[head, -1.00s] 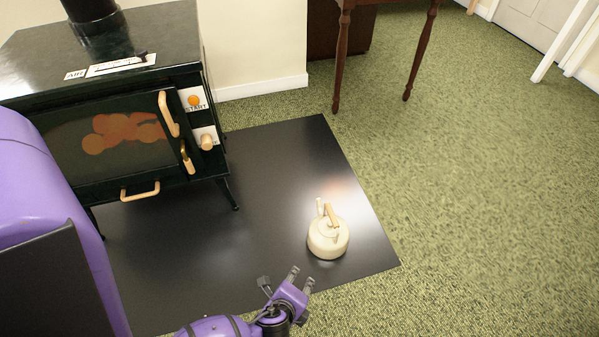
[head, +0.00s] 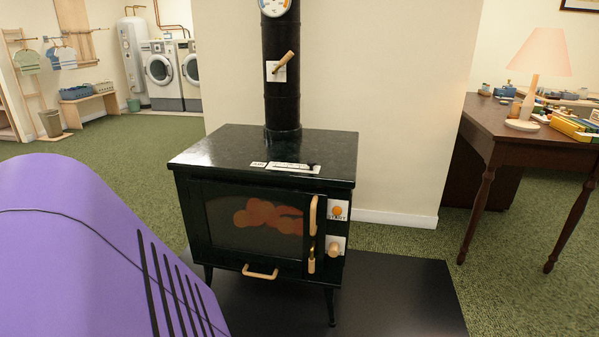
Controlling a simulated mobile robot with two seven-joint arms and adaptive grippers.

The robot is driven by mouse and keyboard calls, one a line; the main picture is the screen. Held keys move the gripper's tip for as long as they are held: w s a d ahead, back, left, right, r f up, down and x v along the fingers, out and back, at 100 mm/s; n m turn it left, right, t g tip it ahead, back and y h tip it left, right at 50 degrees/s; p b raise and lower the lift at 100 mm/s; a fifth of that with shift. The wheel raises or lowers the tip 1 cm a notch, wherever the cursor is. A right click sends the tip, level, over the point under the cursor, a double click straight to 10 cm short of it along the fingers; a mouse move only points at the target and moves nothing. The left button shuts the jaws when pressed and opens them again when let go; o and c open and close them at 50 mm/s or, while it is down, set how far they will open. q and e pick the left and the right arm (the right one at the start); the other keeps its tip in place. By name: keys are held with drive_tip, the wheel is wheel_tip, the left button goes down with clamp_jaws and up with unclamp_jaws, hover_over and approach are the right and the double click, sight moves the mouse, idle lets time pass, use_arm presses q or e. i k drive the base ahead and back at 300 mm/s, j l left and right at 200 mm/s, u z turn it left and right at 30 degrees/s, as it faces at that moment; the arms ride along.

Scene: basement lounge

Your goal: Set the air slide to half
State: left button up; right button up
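The air slide (head: 290,166) is a pale scale strip on the front part of the dark green stove's top, beside a small "AIR" label (head: 258,164). Its small dark knob (head: 311,165) sits near the right end of the strip. The stove (head: 262,210) stands on a black floor plate (head: 400,292) in the middle of the head view. Neither of my grippers shows in the head view now.
A flue pipe (head: 281,85) with a wooden-handled lever (head: 284,62) rises behind the stove top. The stove front has a door handle (head: 313,215), a start button (head: 337,210) and a round knob (head: 334,249). A brown desk (head: 500,135) stands at right.

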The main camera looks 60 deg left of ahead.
sight(311, 163)
drive_tip(key=i+l+u, duration=0.15)
drive_tip(key=u, duration=0.15)
drive_tip(key=i+l+u, duration=0.1)
drive_tip(key=l+u, duration=0.2)
drive_tip(key=j+u, duration=0.2)
drive_tip(key=u, duration=0.25)
drive_tip(key=i+j+u, duration=0.1)
drive_tip(key=u, duration=0.35)
drive_tip(key=i+j+u, duration=0.1)
drive_tip(key=u, duration=0.4)
drive_tip(key=i, duration=0.15)
